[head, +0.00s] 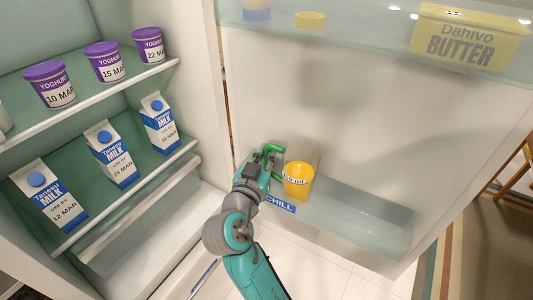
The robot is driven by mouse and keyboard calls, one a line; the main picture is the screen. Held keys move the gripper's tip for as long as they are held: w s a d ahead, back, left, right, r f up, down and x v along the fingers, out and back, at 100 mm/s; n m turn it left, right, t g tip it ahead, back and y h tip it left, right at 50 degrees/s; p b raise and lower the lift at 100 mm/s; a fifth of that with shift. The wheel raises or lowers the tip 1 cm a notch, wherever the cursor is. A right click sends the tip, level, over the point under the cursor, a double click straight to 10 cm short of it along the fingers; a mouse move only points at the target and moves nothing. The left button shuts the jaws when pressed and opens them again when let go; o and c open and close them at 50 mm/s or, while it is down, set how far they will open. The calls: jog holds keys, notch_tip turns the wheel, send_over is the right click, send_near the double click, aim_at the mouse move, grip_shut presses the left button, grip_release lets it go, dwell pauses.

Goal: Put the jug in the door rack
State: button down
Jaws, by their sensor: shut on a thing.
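The jug (299,181) holds yellow-orange contents below a clear upper part and has a green handle (270,150) at its left. My gripper (270,168) is at the jug's left side, shut on it at the handle; the fingertips are partly hidden. The door rack (365,217) is a translucent bin low on the open fridge door, with a blue CHILL label (279,203) at its left end. The jug appears upright at the rack's left end. I cannot tell whether its base touches the rack floor.
An upper door rack holds a butter box (468,38) and a small yellow item (310,20). Fridge shelves at left carry yoghurt tubs (104,62) and milk cartons (111,155). The lower rack is clear right of the jug.

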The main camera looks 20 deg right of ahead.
jog(key=shift+f, duration=0.1)
jog(key=c, duration=1.6)
grip_release()
jog(key=shift+f, duration=0.1)
jog(key=o, duration=0.4)
jog(key=shift+s+a+r, duration=0.15)
jog(key=shift+r, duration=0.05)
jog(key=v, duration=1.1)
jog(key=shift+s+a, duration=0.15)
jog(key=shift+s, duration=0.15)
